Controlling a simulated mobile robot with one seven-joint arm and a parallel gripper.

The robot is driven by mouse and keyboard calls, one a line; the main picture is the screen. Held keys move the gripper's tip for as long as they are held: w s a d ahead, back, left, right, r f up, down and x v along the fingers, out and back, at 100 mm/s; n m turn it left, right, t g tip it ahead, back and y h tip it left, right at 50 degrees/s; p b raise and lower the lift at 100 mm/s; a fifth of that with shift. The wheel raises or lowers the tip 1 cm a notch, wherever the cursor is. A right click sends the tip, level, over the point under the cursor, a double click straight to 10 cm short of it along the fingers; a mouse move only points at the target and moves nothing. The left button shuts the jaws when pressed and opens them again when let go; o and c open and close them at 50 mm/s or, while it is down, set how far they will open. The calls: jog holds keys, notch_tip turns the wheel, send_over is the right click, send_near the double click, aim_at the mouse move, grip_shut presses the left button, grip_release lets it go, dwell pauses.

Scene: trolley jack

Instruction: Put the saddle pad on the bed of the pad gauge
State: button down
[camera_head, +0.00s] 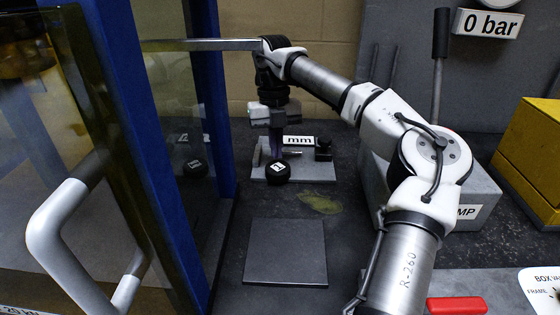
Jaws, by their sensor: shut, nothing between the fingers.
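The pad gauge (318,172) is a low grey plate with a white "mm" label and a small black block at its back right. A black round piece with a white mark, apparently the saddle pad (278,174), sits at the gauge's front left. I cannot tell whether it rests fully on the bed. My gripper (276,152) points down just above and behind the black piece. It is shut and holds nothing. Its fingertips are dark and small here, and whether they touch the piece is unclear. The gripper partly hides the gauge's left back.
A blue-framed glass door with a white handle (62,215) stands at the left and mirrors the gauge. A bare dark grey plate (285,252) lies in front. A grey pump with a lever (438,85) and a yellow box (530,160) stand right. A red handle (457,305) lies front right.

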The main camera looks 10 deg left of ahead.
aim_at(281, 172)
jog(key=s+d, duration=0.1)
jog(key=s, duration=0.2)
jog(key=shift+d, duration=0.35)
jog(key=shift+s+p, duration=0.25)
jog(key=shift+p, duration=0.1)
jog(key=shift+f, duration=0.75)
jog(key=shift+f, duration=0.1)
jog(key=w+a+p, duration=0.1)
jog(key=w, duration=0.1)
jog(key=w+a+p, duration=0.2)
jog(key=w, duration=0.1)
jog(key=shift+w+r+p, duration=0.2)
jog(key=shift+w+p, duration=0.15)
jog(key=shift+p, duration=0.05)
jog(key=shift+w+a+f, duration=0.1)
jog(key=shift+w+f, duration=0.1)
jog(key=shift+w, duration=0.15)
